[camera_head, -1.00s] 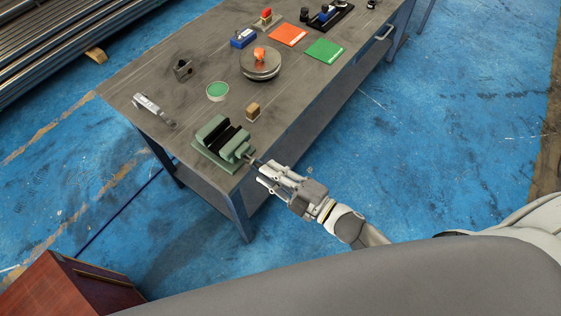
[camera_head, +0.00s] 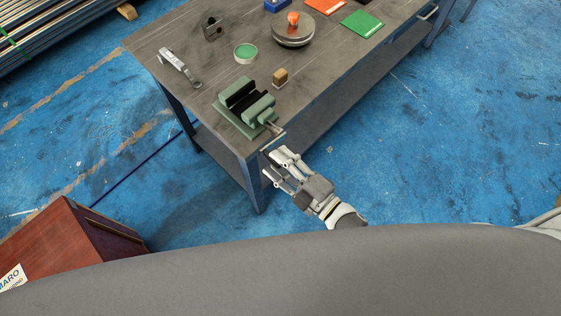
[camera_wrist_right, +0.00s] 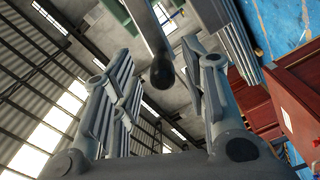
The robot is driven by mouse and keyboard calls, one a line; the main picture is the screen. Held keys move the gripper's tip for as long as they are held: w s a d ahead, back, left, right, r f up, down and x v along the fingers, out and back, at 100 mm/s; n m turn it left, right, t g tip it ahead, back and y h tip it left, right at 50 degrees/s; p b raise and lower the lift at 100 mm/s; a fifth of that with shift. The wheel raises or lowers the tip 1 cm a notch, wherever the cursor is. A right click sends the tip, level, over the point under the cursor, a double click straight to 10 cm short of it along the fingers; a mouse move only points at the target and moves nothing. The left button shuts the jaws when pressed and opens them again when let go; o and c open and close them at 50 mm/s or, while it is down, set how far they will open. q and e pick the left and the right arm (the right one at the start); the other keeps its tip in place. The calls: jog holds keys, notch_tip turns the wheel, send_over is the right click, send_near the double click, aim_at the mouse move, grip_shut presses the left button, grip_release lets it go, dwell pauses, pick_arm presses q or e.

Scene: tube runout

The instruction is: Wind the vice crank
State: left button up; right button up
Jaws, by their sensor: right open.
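The green vice (camera_head: 240,98) with dark jaws sits at the near corner of the grey workbench. Its crank (camera_head: 274,139) sticks out past the bench's front edge. My right gripper (camera_head: 273,163) is open just in front of and below the crank. In the right wrist view, a dark bar with a rounded end, which looks like the crank (camera_wrist_right: 160,68), reaches into the space between the open fingers (camera_wrist_right: 163,95). No grip on it shows. My left gripper is not in view.
The workbench (camera_head: 315,85) holds a small wooden block (camera_head: 280,77), a green-topped round tin (camera_head: 245,52), a caliper-like tool (camera_head: 175,63) and a round metal piece with an orange knob (camera_head: 293,29). A red-brown cabinet (camera_head: 75,245) stands at lower left. Blue floor is clear to the right.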

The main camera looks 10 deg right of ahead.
jog(key=shift+s+d, duration=0.1)
jog(key=shift+p+v, duration=0.35)
jog(key=shift+v, duration=2.55)
